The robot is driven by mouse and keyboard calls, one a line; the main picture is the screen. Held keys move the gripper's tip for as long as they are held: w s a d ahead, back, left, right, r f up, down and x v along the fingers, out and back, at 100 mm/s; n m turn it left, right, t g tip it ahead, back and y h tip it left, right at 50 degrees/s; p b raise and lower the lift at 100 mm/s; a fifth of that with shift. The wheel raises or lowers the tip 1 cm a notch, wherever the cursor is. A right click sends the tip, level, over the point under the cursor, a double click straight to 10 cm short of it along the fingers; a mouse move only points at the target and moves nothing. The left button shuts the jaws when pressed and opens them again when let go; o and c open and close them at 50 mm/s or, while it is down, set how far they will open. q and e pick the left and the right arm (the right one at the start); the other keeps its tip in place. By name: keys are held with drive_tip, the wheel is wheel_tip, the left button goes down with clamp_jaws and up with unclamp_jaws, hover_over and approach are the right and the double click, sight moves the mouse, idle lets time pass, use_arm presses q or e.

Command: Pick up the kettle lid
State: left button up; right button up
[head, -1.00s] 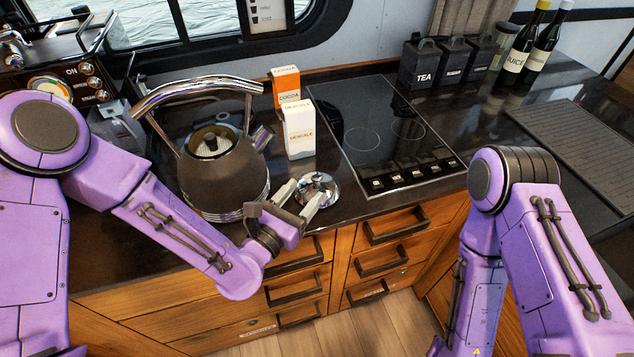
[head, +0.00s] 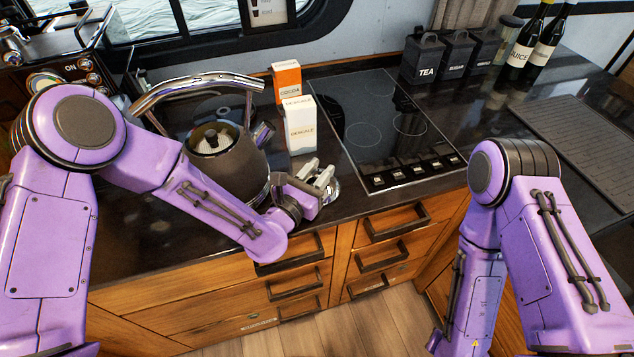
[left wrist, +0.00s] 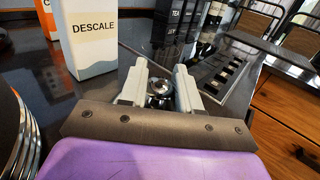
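The kettle lid (head: 335,188) is a small shiny metal disc with a knob on the dark counter, right of the kettle and mostly hidden by my left gripper. My left gripper (head: 317,170) is at the lid. In the left wrist view its two pale fingers (left wrist: 160,85) stand close on either side of the lid's round metal knob (left wrist: 159,88), with little or no gap. The lid looks still at counter level.
A white DESCALE box (head: 300,126) stands just behind the lid, with an orange cocoa box (head: 287,80) behind it. A black cooktop (head: 385,125) lies to the right. Dark canisters (head: 450,58) and bottles (head: 540,45) stand farther back. The counter's front edge is close.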

sight(319, 170)
use_arm(q)
drive_tip(key=shift+r+p, duration=1.95)
drive_tip(key=shift+r, duration=0.6)
